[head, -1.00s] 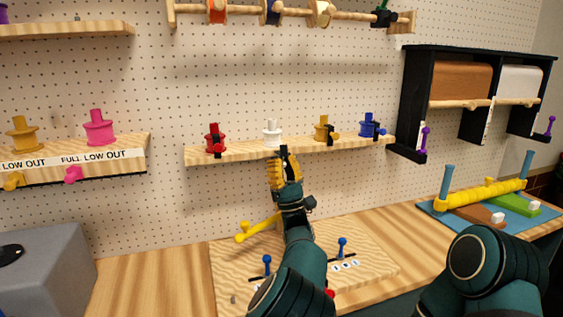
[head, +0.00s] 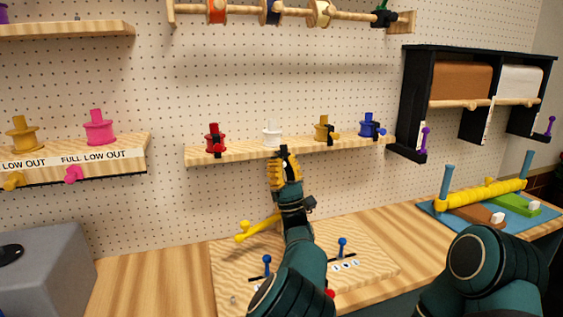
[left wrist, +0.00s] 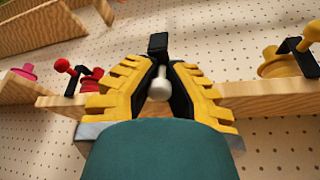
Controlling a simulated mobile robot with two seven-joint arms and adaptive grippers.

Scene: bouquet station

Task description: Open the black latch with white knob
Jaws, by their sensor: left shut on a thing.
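The black latch (left wrist: 158,43) shows in the left wrist view at the front of the wooden shelf, with its white knob (left wrist: 159,88) hanging below it. My left gripper (left wrist: 159,84) has its yellow and black fingers on both sides of the white knob and is shut on it. In the head view my left gripper (head: 285,168) reaches up to the shelf's front edge, just below the white spool (head: 271,133). It hides the knob there. My right gripper is out of view.
The wooden shelf (head: 215,156) also bears red (head: 215,138), yellow (head: 322,130) and blue (head: 367,127) spools with latches. A board with blue levers (head: 343,246) lies on the table below. A black cabinet (head: 411,100) hangs at the right.

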